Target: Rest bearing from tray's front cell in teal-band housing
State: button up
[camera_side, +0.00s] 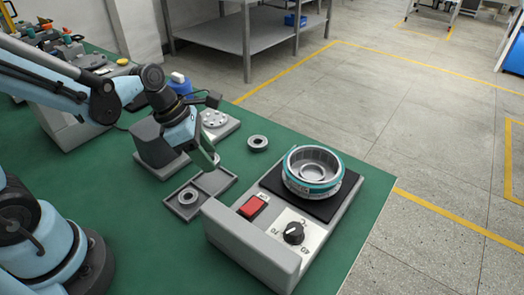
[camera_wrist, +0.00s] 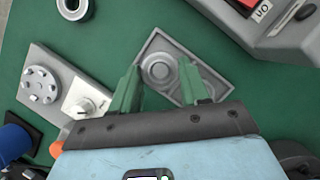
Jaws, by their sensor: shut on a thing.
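The teal-band housing (camera_side: 312,172), an open round cup, stands on the black pad of a grey fixture at right. The tray (camera_side: 226,176) has two cells. One bearing (camera_side: 188,196) lies in its nearer-left cell; the other cell looks bare in the side view. My gripper (camera_side: 211,163) is above the tray, left of the housing. In the wrist view its green fingers (camera_wrist: 158,72) stand on either side of a grey ring-shaped bearing (camera_wrist: 158,68), held between them. The fingers mostly hide this held bearing in the side view.
Another bearing (camera_side: 258,143) lies loose on the green table beyond the tray. The fixture carries a red switch (camera_side: 253,206) and a black knob (camera_side: 294,233). A plate with a holed disc (camera_side: 215,119) stands behind my gripper. Bare table lies between tray and fixture.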

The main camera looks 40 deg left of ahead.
notch_tip(320, 180, up, 7)
jog(key=w+d+m+g, duration=0.1)
jog(key=w+d+m, duration=0.3)
jog(key=d, duration=0.2)
jog(key=w+d+m+g, duration=0.2)
jog(key=w+d+m, duration=0.2)
jog(key=d, duration=0.2)
jog(key=w+d+m+g+h, duration=0.1)
jog(key=w+d+m, duration=0.3)
jog(key=d, duration=0.2)
jog(key=shift+w+d+f, duration=0.25)
jog(key=shift+d+f, duration=0.15)
jog(key=shift+f, duration=1)
jog(key=shift+f, duration=0.15)
dwell(0.4)
jog(key=shift+f, duration=0.75)
jog(key=shift+f, duration=0.15)
jog(key=shift+f, duration=0.5)
jog(key=shift+f, duration=0.1)
